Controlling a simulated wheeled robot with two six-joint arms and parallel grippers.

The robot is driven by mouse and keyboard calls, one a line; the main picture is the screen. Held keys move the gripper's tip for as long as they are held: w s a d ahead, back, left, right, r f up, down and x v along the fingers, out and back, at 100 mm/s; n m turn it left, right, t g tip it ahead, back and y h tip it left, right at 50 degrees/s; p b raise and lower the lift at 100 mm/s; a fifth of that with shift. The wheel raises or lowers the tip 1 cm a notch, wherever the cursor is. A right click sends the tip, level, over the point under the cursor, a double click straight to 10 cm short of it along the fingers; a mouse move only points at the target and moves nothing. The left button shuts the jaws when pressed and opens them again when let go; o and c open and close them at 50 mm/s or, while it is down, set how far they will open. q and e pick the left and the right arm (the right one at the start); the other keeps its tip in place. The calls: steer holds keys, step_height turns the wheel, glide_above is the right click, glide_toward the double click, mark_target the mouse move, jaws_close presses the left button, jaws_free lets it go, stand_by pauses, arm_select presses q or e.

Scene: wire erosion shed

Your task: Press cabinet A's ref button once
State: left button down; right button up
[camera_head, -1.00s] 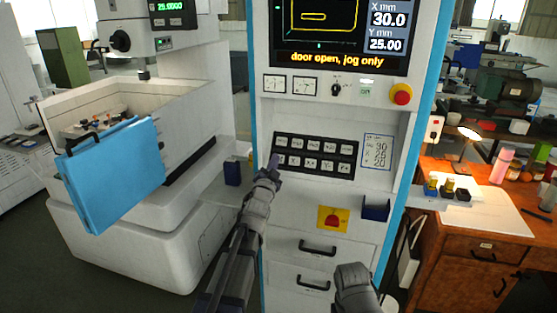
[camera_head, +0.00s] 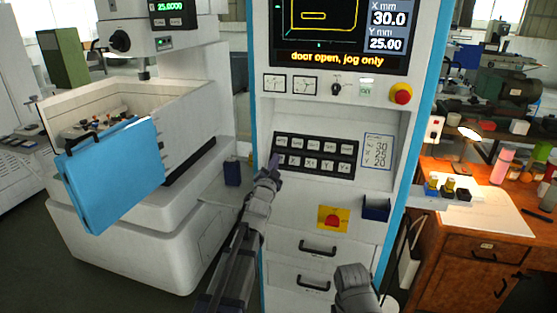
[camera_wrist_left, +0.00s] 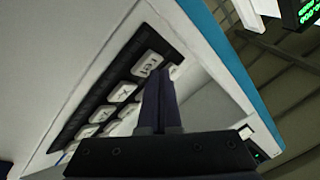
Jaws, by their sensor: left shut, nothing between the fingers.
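The cabinet with the blue side edges carries a black key panel (camera_head: 316,155) with two rows of pale keys. My left gripper (camera_head: 274,163) is shut and empty, with its tips at the panel's left end, over the lower row's left end. In the left wrist view the shut fingers (camera_wrist_left: 164,82) point at the end key (camera_wrist_left: 148,64), whose label looks like "ref". The tips overlap that key's lower edge in the picture; I cannot tell whether they touch it. In the head view this key is hidden behind the gripper.
The screen (camera_head: 340,35) reads "door open, jog only". A red knob (camera_head: 401,93) sits above the panel, and a red button on a yellow plate (camera_head: 333,219) below it. A wooden bench (camera_head: 455,225) stands at right.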

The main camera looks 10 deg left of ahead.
arm_select(q)
steer(key=shift+w+f, duration=0.25)
steer(key=shift+w, duration=0.1)
stand_by(0.4)
steer(key=shift+s+r, duration=0.5)
steer(key=shift+s, duration=0.2)
steer(key=shift+p, duration=0.35)
steer(key=s+r+p, duration=0.1)
steer(key=s, duration=0.1)
steer(key=s+r+p, duration=0.1)
steer(key=s+r, duration=0.1)
steer(key=shift+a+p, duration=0.1)
steer(key=shift+p, duration=0.3)
steer(key=shift+f, duration=0.1)
